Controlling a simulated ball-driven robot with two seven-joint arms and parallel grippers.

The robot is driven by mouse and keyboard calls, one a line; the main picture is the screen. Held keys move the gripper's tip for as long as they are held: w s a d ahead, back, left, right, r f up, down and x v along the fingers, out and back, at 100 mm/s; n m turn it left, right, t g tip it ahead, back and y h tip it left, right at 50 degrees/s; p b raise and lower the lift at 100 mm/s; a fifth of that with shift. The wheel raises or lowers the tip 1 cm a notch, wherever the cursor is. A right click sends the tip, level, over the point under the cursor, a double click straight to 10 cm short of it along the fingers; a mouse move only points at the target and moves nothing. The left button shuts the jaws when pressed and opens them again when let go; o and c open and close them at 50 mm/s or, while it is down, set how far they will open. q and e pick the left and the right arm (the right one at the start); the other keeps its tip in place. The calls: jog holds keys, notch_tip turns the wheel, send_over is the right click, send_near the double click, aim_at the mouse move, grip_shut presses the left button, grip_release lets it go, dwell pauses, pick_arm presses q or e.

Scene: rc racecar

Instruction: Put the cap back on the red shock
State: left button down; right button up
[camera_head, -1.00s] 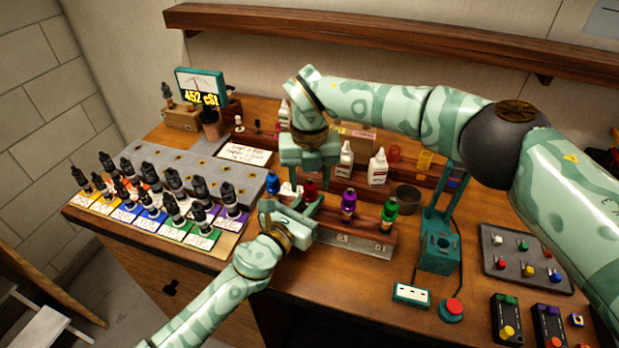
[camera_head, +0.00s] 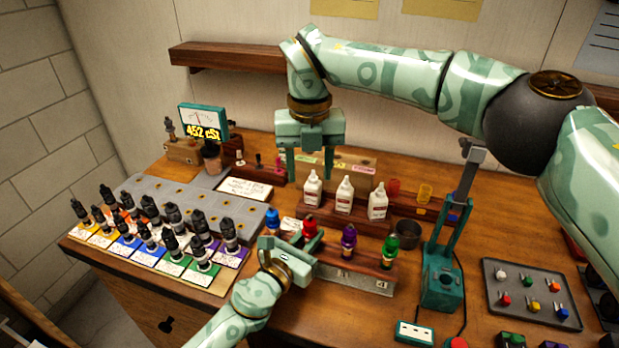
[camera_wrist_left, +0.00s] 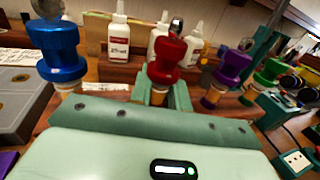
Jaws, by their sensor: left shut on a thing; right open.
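The red shock (camera_head: 310,229) stands upright in the wooden rack (camera_head: 345,268), between the blue shock (camera_head: 273,221) and the purple shock (camera_head: 348,238). In the left wrist view the red shock (camera_wrist_left: 168,62) has a red top with a grey metal end, like the blue and purple ones. My left gripper (camera_head: 299,247) is shut on the red shock's tan lower body, just under the red top; its fingers (camera_wrist_left: 161,97) stand either side of it. My right gripper (camera_head: 310,172) is open and empty, raised above the white bottles. No loose cap shows.
The green shock (camera_head: 389,250) stands at the rack's right end. Several white bottles (camera_head: 344,195) stand behind the rack. A dark cup (camera_head: 407,232) and a green press (camera_head: 441,279) are to the right. Several black shocks stand on cards at left.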

pick_arm(q)
jog(key=c, duration=1.2)
grip_release()
jog(key=shift+c, duration=0.2)
jog(key=v, duration=1.6)
jog(key=shift+s+a+f, duration=0.1)
jog(key=shift+s, duration=0.05)
